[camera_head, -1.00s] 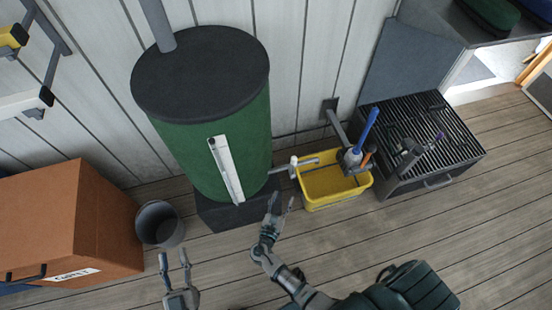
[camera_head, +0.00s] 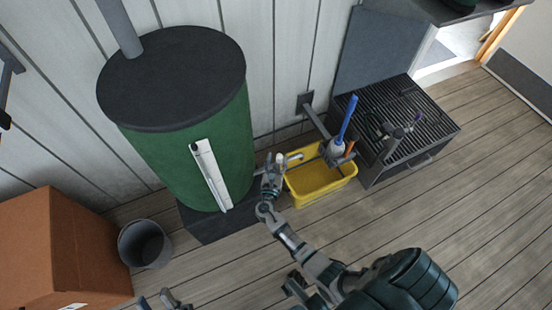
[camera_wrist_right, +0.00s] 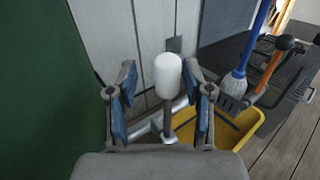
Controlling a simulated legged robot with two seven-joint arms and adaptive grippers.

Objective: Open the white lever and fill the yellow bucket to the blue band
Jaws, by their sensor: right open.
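The white lever (camera_wrist_right: 168,76) stands upright between the fingers of my right gripper (camera_wrist_right: 163,97) in the right wrist view, with visible gaps to both blue pads. The right gripper (camera_head: 272,164) is open at the tap beside the green tank (camera_head: 195,150). The yellow bucket (camera_head: 320,199) sits on the floor below the tap, right of the tank; it also shows in the right wrist view (camera_wrist_right: 240,134). I see no water in it, and its blue band cannot be made out. My left gripper (camera_head: 157,299) is open and empty at the bottom edge, partly cut off.
A slotted black-topped unit (camera_head: 408,130) stands right of the bucket. A blue-handled brush (camera_head: 347,122) hangs in a holder over the bucket's far right side. A grey bin (camera_head: 144,244) and a cardboard box (camera_head: 60,250) stand at left. The floor at right is clear.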

